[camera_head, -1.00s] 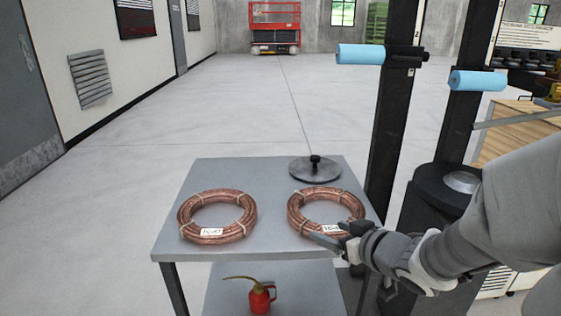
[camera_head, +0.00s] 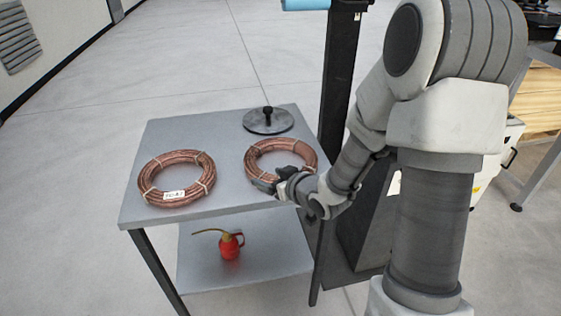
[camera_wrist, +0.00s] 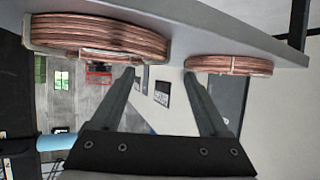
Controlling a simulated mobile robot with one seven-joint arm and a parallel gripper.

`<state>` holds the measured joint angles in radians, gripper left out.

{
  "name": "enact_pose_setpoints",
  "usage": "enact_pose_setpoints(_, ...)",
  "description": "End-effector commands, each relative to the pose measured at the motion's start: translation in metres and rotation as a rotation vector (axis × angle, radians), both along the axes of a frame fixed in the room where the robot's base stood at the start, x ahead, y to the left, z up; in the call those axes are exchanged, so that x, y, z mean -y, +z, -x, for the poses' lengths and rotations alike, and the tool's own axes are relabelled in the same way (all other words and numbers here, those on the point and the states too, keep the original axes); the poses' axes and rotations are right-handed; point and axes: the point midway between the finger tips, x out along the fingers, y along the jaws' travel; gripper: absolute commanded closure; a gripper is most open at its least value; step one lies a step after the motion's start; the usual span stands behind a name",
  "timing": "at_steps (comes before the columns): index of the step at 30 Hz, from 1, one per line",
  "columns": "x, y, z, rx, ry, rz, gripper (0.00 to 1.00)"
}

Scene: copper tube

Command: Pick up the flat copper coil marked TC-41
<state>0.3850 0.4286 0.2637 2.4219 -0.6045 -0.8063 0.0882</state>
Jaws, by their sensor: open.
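Two flat copper coils with light ties lie on a grey table (camera_head: 215,135). The left coil (camera_head: 150,178) has a white tag on its front; its small print looks like "TC-4" and an unclear last character. The right coil (camera_head: 305,150) has its front and any tag hidden behind my gripper (camera_head: 264,185), which is at its near edge. In the upside-down wrist view, my open, empty gripper (camera_wrist: 160,77) points towards the coils. The right coil (camera_wrist: 95,35) is at upper left there, close to one finger. The left coil (camera_wrist: 235,65) is farther off. I cannot tell whether a finger touches.
A dark round plate with a knob (camera_head: 268,120) lies at the table's back right. A red oil can (camera_head: 230,247) stands on the lower shelf. A dark upright post (camera_head: 338,85) rises beside the table's right edge. Floor on the left is clear.

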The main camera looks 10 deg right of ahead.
Motion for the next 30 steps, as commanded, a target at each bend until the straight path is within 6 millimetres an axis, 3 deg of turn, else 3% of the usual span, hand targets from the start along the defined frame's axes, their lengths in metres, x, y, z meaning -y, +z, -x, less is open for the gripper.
enact_pose_setpoints(18,-0.026,-0.032,-0.061,-0.001,0.001,-0.002,0.22)
enact_pose_setpoints(27,-0.028,-0.033,-0.067,0.0,0.0,-0.001,0.22)
enact_pose_setpoints(30,-0.028,-0.033,-0.067,0.0,0.0,-0.001,0.36)
